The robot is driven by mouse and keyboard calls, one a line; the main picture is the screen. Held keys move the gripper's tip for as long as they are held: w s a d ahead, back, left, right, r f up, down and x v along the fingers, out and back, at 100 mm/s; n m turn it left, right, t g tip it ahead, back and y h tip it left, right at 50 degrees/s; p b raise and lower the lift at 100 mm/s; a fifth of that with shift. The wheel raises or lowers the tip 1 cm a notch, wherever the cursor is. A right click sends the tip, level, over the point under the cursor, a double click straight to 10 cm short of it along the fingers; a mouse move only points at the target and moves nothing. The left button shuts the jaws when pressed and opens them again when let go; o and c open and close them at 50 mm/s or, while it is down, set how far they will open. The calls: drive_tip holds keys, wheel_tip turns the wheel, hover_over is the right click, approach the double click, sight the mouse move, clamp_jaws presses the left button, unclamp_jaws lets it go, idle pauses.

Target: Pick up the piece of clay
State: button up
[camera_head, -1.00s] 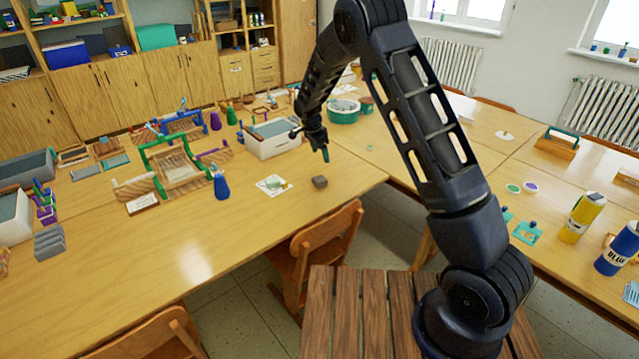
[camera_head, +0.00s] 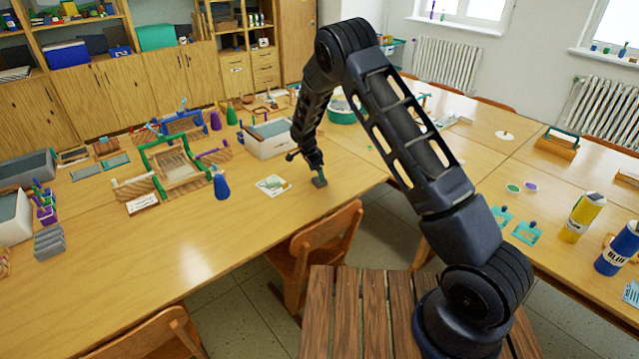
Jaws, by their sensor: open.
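The piece of clay (camera_head: 320,183) is a small grey-brown block on the wooden table, near its right front edge. My gripper (camera_head: 319,176) points down right at the clay, with its fingertips at the block's top and covering part of it. The gripper is open. I cannot tell from this distance whether the fingers stand around the clay or just above it.
A white card (camera_head: 271,185) lies just left of the clay. A blue bottle-shaped thing (camera_head: 221,187) stands farther left. A pale bin (camera_head: 268,138) is behind my gripper. A wooden chair (camera_head: 318,245) stands at the front edge.

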drive_tip(key=x, duration=0.4)
drive_tip(key=shift+f, duration=0.15)
drive_tip(key=c, duration=1.1)
drive_tip(key=shift+c, duration=0.3)
